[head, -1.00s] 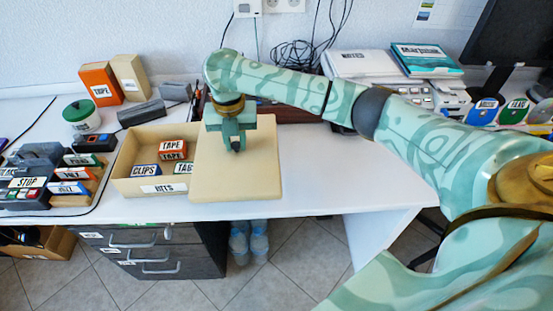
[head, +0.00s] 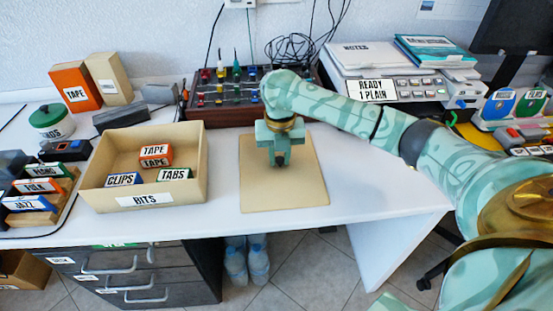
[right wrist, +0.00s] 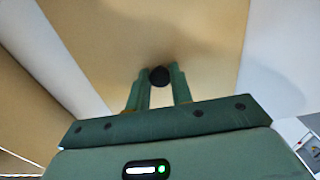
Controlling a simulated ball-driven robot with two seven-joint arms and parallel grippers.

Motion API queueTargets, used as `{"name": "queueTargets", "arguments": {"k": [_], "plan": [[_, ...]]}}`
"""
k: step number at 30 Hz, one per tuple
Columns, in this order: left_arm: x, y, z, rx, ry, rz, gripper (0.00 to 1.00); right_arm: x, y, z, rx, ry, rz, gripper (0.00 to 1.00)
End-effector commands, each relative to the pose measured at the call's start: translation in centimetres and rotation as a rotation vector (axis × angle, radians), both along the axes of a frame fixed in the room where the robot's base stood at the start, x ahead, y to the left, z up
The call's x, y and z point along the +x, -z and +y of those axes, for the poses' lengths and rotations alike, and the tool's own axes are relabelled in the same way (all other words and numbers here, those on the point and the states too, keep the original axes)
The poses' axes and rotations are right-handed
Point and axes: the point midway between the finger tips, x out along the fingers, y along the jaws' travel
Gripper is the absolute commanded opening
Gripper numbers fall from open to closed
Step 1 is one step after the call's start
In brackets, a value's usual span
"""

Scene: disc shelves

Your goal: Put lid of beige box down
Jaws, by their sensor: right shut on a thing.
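The beige lid (head: 300,190) is a flat square board to the right of the beige box (head: 190,192), low over the white table or on it; I cannot tell if it touches. My right gripper (head: 280,161) is above the lid's middle, shut on its knob. In the right wrist view the fingers (right wrist: 158,84) close around the black knob (right wrist: 159,75) of the lid (right wrist: 215,50). The open box is labelled BITS and holds blocks marked TAPE, CLIPS and TABS. My left gripper is not in view.
A panel with coloured knobs (head: 215,112) stands behind the lid. A printer (head: 420,90) stands at the back right. The white table (head: 370,180) is clear to the right of the lid. Labelled blocks (head: 35,186) and a green-lidded pot (head: 52,122) are at the left.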

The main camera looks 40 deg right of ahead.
Motion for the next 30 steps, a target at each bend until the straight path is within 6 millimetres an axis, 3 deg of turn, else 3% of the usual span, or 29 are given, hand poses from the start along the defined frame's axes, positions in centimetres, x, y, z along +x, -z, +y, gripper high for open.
{"name": "queueTargets", "arguments": {"k": [8, 9, 11, 12, 21, 25, 30], "plan": [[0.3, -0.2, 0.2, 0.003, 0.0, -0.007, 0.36, -0.1, 0.0, 0.0, -0.001, 0.002, 0.0, 0.0], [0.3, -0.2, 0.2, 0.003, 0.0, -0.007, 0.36, -0.1, 0.1, 0.0, -0.001, 0.002, 0.0, 0.25], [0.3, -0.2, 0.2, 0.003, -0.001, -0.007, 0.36, -0.1, 0.1, 0.0, -0.001, 0.002, 0.0, 0.41], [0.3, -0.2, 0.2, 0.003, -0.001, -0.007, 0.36, -0.1, 0.1, 0.0, -0.001, 0.002, 0.0, 0.44], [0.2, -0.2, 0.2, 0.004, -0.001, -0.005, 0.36, 0.0, -0.2, 0.0, -0.001, 0.001, 0.0, 0.44], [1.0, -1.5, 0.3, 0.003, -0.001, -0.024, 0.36, 0.0, -2.7, 0.0, -0.002, 0.001, -0.007, 0.44], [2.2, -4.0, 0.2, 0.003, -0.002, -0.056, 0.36, 0.0, -7.2, 0.1, -0.002, 0.001, -0.011, 0.44]]}}
